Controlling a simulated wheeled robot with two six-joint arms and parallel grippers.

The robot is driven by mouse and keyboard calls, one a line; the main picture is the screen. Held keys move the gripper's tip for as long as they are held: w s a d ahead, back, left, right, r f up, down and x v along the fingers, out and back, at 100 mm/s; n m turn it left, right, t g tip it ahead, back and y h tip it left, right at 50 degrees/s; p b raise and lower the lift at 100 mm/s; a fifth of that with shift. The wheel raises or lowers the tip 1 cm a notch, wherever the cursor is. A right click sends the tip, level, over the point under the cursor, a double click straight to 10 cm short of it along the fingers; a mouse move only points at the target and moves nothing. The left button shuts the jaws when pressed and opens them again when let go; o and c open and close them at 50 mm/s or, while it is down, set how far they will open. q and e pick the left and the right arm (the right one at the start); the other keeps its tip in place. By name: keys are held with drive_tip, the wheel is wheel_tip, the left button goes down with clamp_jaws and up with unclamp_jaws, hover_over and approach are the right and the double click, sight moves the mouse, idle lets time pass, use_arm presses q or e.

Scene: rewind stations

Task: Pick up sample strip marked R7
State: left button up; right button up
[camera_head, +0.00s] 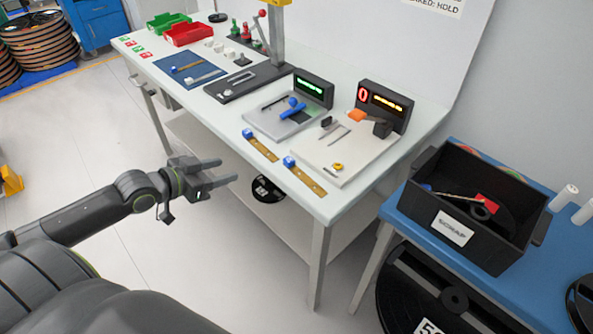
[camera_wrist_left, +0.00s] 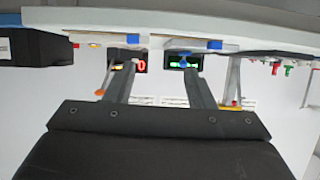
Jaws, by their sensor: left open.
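Two brown-gold strips with blue blocks at one end lie near the front edge of the white table: a left strip (camera_head: 261,147) and a right strip (camera_head: 308,178). No R7 marking is legible on either, so I cannot tell which is R7. My left gripper (camera_head: 228,170) is open and empty, in front of the table edge and left of both strips, apart from them. In the left wrist view, the open fingers (camera_wrist_left: 160,70) point at the table, which appears upside down, with two blue blocks (camera_wrist_left: 214,44) at its edge. My right gripper is not in view.
Behind the strips stand two stations with a green display (camera_head: 309,86) and an orange display (camera_head: 386,103). A black scrap bin (camera_head: 453,228) sits on the blue table at right. Red (camera_head: 188,35) and green trays are at the far end.

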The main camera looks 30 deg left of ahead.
use_arm(q)
drive_tip(key=d+r+h, duration=0.1)
drive_tip(key=d+r, duration=0.2)
drive_tip(key=m+b, duration=0.1)
drive_tip(key=b, duration=0.1)
approach(288, 160)
drive_tip(key=w, duration=0.2)
drive_tip(key=shift+g, duration=0.3)
drive_tip(key=shift+d+p+x, duration=0.2)
drive_tip(key=shift+p+x, duration=0.1)
drive_tip(key=shift+x, duration=3.3)
drive_tip(key=shift+s+f, duration=0.15)
drive_tip(key=shift+s, duration=0.05)
drive_tip(key=shift+c, duration=0.4)
drive_tip(key=c, duration=1)
